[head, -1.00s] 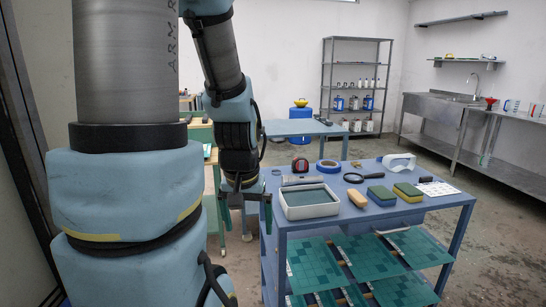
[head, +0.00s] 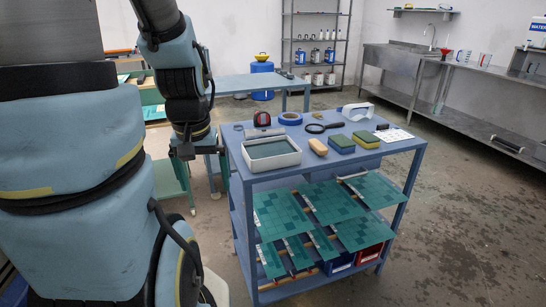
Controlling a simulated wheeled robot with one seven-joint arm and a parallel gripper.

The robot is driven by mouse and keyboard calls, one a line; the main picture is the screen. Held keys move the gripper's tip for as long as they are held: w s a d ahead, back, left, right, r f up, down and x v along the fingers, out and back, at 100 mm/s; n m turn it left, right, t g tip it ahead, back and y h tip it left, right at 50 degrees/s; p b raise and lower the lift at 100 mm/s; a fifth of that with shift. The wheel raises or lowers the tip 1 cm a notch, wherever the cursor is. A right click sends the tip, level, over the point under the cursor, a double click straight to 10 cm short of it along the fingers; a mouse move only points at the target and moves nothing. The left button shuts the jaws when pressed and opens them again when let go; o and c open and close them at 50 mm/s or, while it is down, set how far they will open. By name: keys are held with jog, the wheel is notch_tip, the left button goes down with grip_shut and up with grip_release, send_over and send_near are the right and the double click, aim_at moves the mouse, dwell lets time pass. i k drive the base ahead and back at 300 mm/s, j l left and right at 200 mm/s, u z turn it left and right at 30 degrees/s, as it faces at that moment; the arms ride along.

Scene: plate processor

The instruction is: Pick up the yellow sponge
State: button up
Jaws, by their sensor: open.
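The sponge with a green top and yellow sides (head: 366,140) lies on the blue cart top, at the right of a short row. Beside it on the left is a green-topped sponge with blue sides (head: 341,144). A plain tan-yellow block (head: 318,147) lies left of that one; I cannot tell whether it is a sponge or a wooden piece. My gripper (head: 203,172) hangs pointing down off the cart's left edge, apart from all three. It is open, with nothing seen between its fingers.
On the blue cart (head: 300,178) stand a white tray (head: 272,163), a magnifying glass (head: 324,127), blue tape (head: 290,118), a tape measure (head: 262,118) and a white tool (head: 358,111). Green sheets (head: 325,205) fill the shelf below. Open floor lies right of the cart.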

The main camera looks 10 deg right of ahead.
aim_at(366, 139)
jog(key=l+u, duration=0.1)
jog(key=u, duration=0.3)
jog(key=l+u, duration=0.3)
jog(key=l, duration=0.25)
jog(key=k+l+u, duration=0.15)
jog(key=l+u, duration=0.2)
jog(key=k+l, duration=0.1)
jog(key=l, duration=0.3)
jog(key=k+l, duration=0.1)
jog(key=l, duration=0.3)
jog(key=k+l+u, duration=0.1)
jog(key=l, duration=0.3)
jog(key=k+l, duration=0.15)
jog(key=l, duration=0.3)
jog(key=k+l, duration=0.1)
jog(key=l, duration=0.3)
